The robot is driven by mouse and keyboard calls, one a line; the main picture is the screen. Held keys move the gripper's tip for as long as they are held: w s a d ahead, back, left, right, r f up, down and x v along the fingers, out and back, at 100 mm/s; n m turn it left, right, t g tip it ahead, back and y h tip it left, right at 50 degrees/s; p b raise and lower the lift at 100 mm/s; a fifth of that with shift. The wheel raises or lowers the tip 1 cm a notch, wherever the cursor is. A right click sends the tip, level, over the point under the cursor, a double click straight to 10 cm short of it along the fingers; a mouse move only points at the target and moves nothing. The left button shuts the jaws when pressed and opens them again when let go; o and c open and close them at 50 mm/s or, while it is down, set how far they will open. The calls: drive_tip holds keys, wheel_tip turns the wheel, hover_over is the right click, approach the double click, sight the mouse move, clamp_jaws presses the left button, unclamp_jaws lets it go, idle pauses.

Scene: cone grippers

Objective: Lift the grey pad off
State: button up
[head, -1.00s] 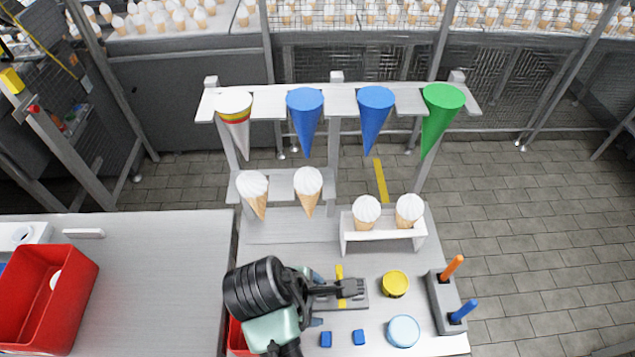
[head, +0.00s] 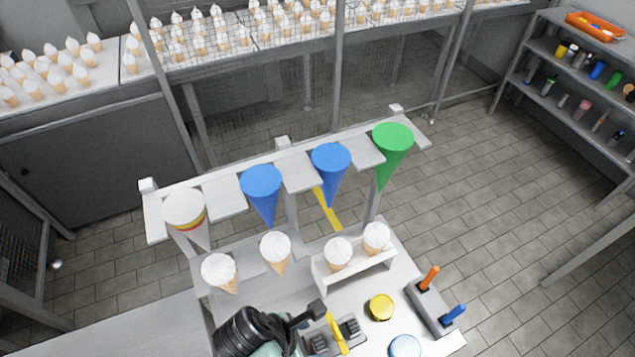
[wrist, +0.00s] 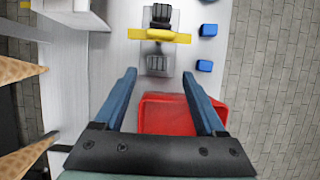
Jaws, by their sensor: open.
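Two dark grey ribbed pads, one near (wrist: 157,61) and one far (wrist: 161,14) in the wrist view, sit on a light grey plate (wrist: 171,70). A yellow strip (wrist: 181,37) crosses between them. The pads also show at the bottom of the head view, left (head: 320,345) and right (head: 350,328) of the yellow strip (head: 336,330). I cannot tell which pad the task means. My gripper (wrist: 159,74) is open, its blue fingers wide apart and empty. In the wrist view its fingertips appear just short of the near pad. The head view does not show the fingers.
A red bin (wrist: 168,112) appears between the fingers in the wrist view. Small blue blocks (wrist: 204,66) lie right of the plate. In the head view, a yellow round item (head: 381,307), a peg block (head: 432,310) and a cone rack (head: 222,196) stand nearby.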

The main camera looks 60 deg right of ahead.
sight(319, 342)
drive_tip(key=shift+s+d+f, duration=0.2)
drive_tip(key=shift+s+f, duration=0.1)
drive_tip(key=shift+f, duration=0.15)
drive_tip(key=shift+w+p+x, duration=0.15)
drive_tip(key=shift+p+x, duration=0.15)
drive_tip(key=shift+x, duration=0.75)
drive_tip(key=shift+w+p+x, duration=0.2)
drive_tip(key=shift+p+x, duration=0.1)
drive_tip(key=shift+x, duration=0.8)
clamp_jaws()
